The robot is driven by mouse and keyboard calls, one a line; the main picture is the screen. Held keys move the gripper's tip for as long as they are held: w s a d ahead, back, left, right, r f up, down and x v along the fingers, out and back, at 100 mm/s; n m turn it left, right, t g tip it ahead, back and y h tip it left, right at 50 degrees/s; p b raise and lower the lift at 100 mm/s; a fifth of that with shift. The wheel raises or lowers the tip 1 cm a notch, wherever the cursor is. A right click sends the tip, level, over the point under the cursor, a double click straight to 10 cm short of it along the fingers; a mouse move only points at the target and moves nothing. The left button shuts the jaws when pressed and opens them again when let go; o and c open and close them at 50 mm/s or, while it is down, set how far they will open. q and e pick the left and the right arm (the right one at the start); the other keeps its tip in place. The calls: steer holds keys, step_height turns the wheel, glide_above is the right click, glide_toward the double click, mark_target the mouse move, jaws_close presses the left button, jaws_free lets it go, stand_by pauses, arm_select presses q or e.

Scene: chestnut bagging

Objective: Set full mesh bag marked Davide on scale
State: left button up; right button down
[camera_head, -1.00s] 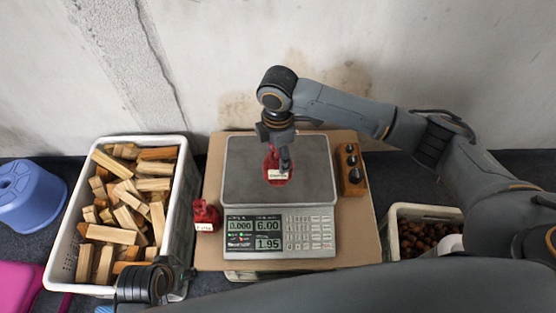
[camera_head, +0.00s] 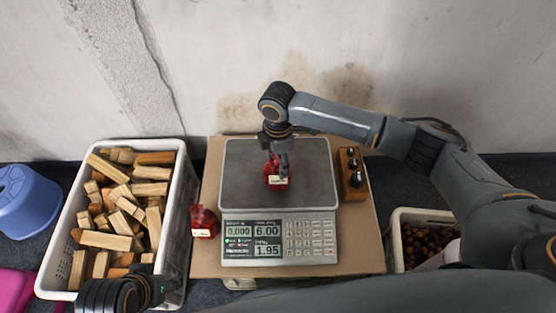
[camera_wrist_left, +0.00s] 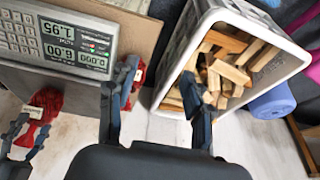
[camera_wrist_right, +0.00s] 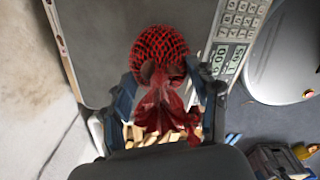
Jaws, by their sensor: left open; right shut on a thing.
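A full red mesh bag (camera_head: 277,181) with a white label hangs from my right gripper (camera_head: 278,155) over the scale's grey plate (camera_head: 240,165). The label's name is too small to read. My right gripper is shut on the bag's gathered neck; the round mesh body (camera_wrist_right: 160,48) shows beyond the fingers in the right wrist view. The scale display (camera_head: 252,238) reads 0.000, and I cannot tell whether the bag touches the plate. A second labelled red bag (camera_head: 203,222) stands left of the scale. My left gripper (camera_wrist_left: 157,112) is open and empty.
The scale stands on a cardboard-coloured board (camera_head: 360,235). A block with dark weights (camera_head: 352,175) is right of the plate. A white crate (camera_head: 178,215) of wood pieces stands left, a chestnut crate (camera_head: 397,245) right. A blue stool (camera_head: 28,200) is far left; a wall is behind.

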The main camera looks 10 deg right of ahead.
steer(key=shift+c, duration=1.8)
jaws_free()
steer(key=shift+f, duration=0.1)
step_height(320, 180, up, 3)
steer(key=shift+r+p, duration=0.2)
steer(key=shift+p, duration=0.4)
step_height(320, 180, up, 8)
steer(key=shift+f+p, duration=0.1)
steer(key=shift+p, duration=0.9)
arm_select(q)
steer(key=s+x, duration=0.1)
steer(key=x, duration=0.8)
steer(key=shift+f+g, duration=0.3)
steer(key=shift+f, duration=0.1)
arm_select(e)
steer(key=shift+r, duration=0.55)
